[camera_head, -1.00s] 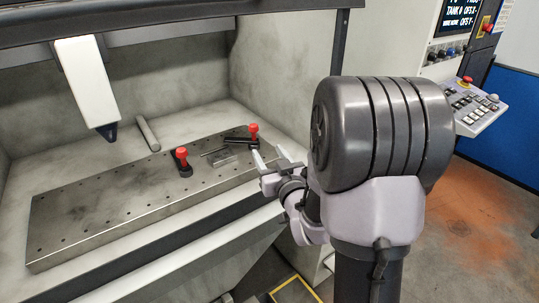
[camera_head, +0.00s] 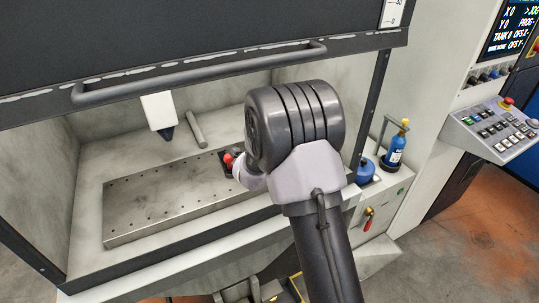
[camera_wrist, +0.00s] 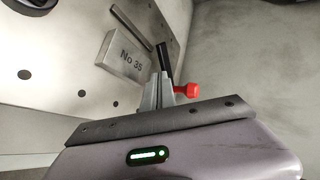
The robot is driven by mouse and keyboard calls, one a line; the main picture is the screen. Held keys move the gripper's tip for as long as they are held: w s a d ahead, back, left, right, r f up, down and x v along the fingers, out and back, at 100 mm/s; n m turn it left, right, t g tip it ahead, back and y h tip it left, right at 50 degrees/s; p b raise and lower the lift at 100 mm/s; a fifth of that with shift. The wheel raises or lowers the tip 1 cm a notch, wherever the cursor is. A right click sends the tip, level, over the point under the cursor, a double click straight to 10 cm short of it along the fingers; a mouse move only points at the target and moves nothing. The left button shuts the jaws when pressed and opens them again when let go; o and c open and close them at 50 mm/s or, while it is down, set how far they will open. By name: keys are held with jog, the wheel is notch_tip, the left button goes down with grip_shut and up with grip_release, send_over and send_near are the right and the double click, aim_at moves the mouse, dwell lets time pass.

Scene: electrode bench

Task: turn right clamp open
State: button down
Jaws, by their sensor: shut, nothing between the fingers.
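The right clamp shows in the wrist view as a dark clamp arm (camera_wrist: 164,58) with a red knob (camera_wrist: 187,90). My gripper (camera_wrist: 160,82) is shut and empty. In the picture its fingertips overlap the lower end of the clamp arm, left of the knob; I cannot tell whether they touch. A grey block marked "No 35" (camera_wrist: 122,58) lies beside it, with a thin rod (camera_wrist: 131,27). In the head view my arm hides the right clamp and the block. The left clamp's red knob (camera_head: 228,160) shows just left of my arm.
The perforated steel plate (camera_head: 150,205) lies in the machine bay, its left part bare. A white machine head with a dark tip (camera_head: 160,112) hangs above it, near a grey cylinder (camera_head: 195,130). A handle bar (camera_head: 200,72) crosses above the bay. Bottles (camera_head: 396,148) stand right.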

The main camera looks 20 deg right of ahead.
jog(key=shift+x, duration=2)
jog(key=shift+w+b, duration=0.4)
jog(key=shift+b, duration=0.15)
jog(key=shift+w+d+b, duration=0.2)
jog(key=shift+w+b, duration=0.25)
jog(key=shift+w, duration=0.4)
jog(key=shift+w+d, duration=0.45)
jog(key=shift+w, duration=0.4)
jog(key=shift+w+d, duration=0.5)
jog(key=shift+w, duration=0.05)
jog(key=shift+w+d+r, duration=0.1)
